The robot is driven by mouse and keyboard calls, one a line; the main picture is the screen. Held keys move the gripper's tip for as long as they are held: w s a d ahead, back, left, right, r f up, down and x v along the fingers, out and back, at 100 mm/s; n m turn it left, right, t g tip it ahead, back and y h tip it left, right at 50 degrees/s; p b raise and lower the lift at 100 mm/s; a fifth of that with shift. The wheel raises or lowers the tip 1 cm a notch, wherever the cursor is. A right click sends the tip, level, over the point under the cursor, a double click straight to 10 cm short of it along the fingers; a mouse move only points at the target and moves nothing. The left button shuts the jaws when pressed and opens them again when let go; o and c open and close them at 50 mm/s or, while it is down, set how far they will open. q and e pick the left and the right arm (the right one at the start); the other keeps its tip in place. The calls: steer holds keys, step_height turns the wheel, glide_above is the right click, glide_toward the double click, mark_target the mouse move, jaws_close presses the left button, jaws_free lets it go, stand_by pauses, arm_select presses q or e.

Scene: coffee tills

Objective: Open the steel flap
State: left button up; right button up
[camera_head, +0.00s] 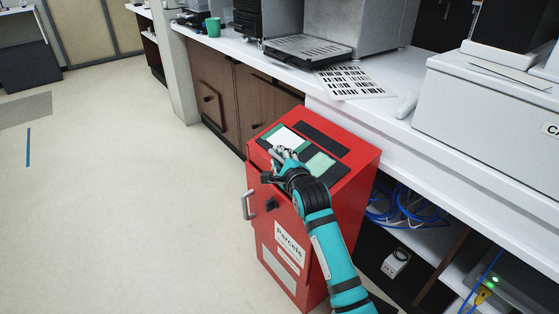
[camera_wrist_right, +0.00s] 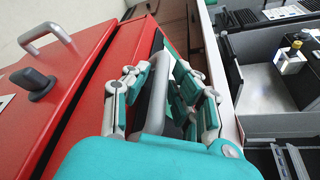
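The red box (camera_head: 335,205) marked "Parcels" has a sloping top with white, green and dark panels. Its red front has a grey bar handle (camera_head: 248,204) and a dark knob (camera_head: 270,204); both also show at left in the right wrist view. I cannot tell the flap's outline; a smooth grey bar (camera_wrist_right: 158,95) shows at the box's top in the wrist view. My right gripper (camera_head: 281,153) is over the top's near left part, hiding some of it. Its fingers (camera_wrist_right: 162,85) stand apart on either side of the bar; contact is unclear. My left gripper is out of view.
The white counter (camera_head: 405,125) runs behind the box, with a barcode sheet (camera_head: 353,81), a drip tray (camera_head: 307,48) and a large white machine (camera_head: 490,105). Blue cables (camera_head: 405,205) hang below. The floor (camera_head: 120,190) at left is clear.

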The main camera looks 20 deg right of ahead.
steer(key=shift+w, duration=0.1)
jaws_close()
stand_by(0.5)
